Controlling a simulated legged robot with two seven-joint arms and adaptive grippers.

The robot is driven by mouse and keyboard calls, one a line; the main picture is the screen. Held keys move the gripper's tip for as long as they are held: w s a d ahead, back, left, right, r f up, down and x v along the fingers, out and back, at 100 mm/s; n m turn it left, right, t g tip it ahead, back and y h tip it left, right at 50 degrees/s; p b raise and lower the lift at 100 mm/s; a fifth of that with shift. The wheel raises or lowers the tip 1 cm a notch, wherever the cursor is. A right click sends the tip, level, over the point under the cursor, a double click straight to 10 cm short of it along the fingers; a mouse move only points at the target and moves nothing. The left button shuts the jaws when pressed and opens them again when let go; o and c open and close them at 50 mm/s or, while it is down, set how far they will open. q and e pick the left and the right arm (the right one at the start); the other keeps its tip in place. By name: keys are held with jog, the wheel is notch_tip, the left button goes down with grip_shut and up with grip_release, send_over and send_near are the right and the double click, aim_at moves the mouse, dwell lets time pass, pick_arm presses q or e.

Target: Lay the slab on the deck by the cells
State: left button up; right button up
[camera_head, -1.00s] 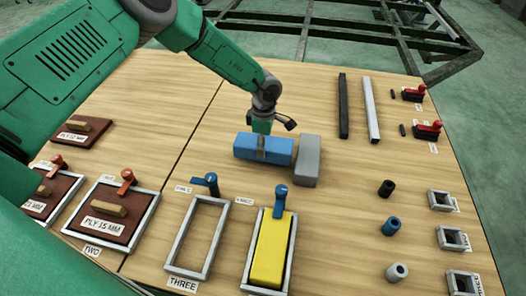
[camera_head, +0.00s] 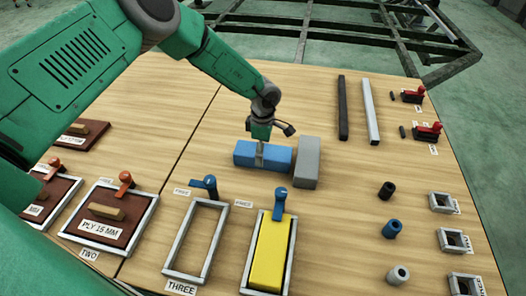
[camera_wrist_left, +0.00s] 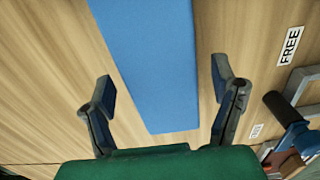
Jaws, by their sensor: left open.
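Several blocks could be the slab. A blue block (camera_head: 279,158) lies on the table, with a grey band or finger across its middle. In the left wrist view, the blue block (camera_wrist_left: 158,60) lies between the spread fingers, with wood showing on both sides. My left gripper (camera_head: 261,142) is right over it, pointing down; it is open (camera_wrist_left: 162,85). A grey block (camera_head: 307,160) stands just right of the blue one. A yellow block (camera_head: 270,255) sits in a framed cell (camera_head: 246,270). The cell marked THREE (camera_head: 170,245) is empty. My right gripper is not in view.
Blue clamps (camera_head: 209,186) stand at the cells' far edges. Framed brown boards (camera_head: 92,225) with handles lie left. Dark (camera_head: 342,108) and light bars (camera_head: 371,110) lie to the right, with small cylinders (camera_head: 392,229) and square holders (camera_head: 453,240). A dark metal chassis (camera_head: 400,40) stands beyond the table.

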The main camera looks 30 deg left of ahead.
pick_arm(q)
notch_tip(320, 180, up, 11)
jog(key=p, duration=0.3)
dwell(0.4)
